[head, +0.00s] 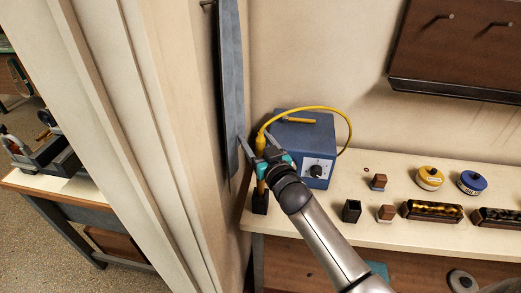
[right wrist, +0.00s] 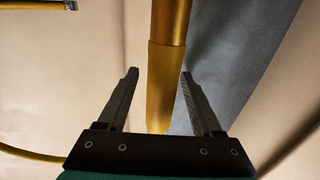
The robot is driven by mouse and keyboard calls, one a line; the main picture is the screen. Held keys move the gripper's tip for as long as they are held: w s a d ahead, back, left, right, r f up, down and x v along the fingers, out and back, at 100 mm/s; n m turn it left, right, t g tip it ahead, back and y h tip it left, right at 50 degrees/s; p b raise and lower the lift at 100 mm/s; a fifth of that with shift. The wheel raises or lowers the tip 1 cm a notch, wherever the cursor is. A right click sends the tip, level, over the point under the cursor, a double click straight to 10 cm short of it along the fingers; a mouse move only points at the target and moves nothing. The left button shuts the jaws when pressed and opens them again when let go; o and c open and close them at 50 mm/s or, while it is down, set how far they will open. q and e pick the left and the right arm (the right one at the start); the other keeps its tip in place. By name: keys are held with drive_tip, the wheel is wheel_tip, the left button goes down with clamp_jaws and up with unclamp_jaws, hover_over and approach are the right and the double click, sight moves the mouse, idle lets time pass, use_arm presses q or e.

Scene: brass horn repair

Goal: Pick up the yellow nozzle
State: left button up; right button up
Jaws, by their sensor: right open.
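An upright yellow nozzle (head: 261,143), with a yellow hose at its top, stands over a small black holder (head: 260,203) at the left end of the shelf. My right gripper (head: 254,138) is open, its fingers reaching up around the nozzle. In the right wrist view the nozzle (right wrist: 166,85) shows as a brass-yellow cylinder between the two open fingers (right wrist: 158,80), with gaps on both sides. The gripper hides part of the nozzle's lower length in the head view. My left gripper is not in view.
A blue box with a dial (head: 302,150) stands just right of the gripper, with a yellow-handled piece (head: 299,120) on top. A blue-grey panel (head: 230,80) hangs close on the left. Small blocks, tins and trays (head: 432,212) fill the shelf to the right.

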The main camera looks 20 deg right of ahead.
drive_tip(key=shift+c, duration=0.2)
clamp_jaws()
drive_tip(key=shift+r, duration=0.15)
idle(0.4)
